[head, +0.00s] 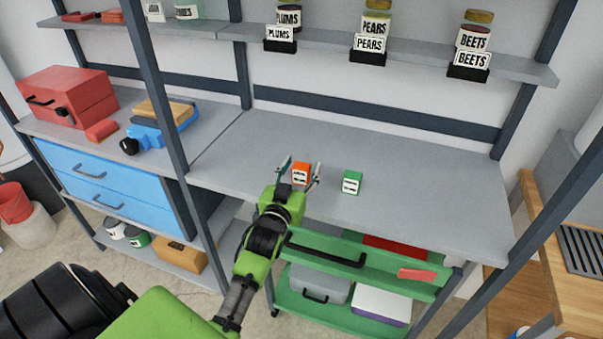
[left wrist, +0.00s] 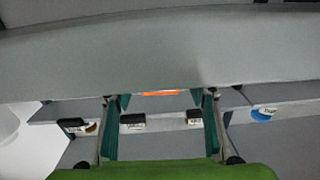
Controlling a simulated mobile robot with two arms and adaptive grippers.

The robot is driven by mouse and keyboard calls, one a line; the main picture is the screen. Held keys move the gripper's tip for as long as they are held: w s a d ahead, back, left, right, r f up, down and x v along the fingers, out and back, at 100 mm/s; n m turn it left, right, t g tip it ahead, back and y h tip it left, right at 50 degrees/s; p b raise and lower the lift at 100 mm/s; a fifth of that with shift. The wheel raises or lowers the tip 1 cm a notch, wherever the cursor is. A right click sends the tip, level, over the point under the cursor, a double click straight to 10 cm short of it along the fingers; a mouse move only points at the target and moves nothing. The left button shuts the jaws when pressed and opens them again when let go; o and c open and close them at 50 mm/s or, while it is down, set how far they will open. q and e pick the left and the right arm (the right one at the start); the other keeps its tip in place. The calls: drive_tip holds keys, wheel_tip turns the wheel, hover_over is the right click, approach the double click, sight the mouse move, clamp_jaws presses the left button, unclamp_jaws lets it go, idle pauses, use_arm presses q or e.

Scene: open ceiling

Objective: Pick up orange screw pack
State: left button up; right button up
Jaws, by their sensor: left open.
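The orange screw pack (head: 301,174) is a small orange box with a white label, standing on the grey workbench top (head: 400,185). My left gripper (head: 301,168) is open, with one finger on each side of the pack in the head view. In the left wrist view the pack shows as a thin orange strip (left wrist: 160,93) between the two green-padded fingers, near their tips. I cannot tell whether either finger touches it. My right gripper is not in view.
A similar green pack (head: 351,182) stands to the right on the bench. A red toolbox (head: 68,95) and a blue tool (head: 160,128) are at the left. Shelf posts (head: 165,85) rise from the bench. The bench right of the green pack is clear.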

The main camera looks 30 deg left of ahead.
use_arm(q)
drive_tip(key=c, duration=1.3)
drive_tip(key=shift+o, duration=0.2)
drive_tip(key=shift+r, duration=0.1)
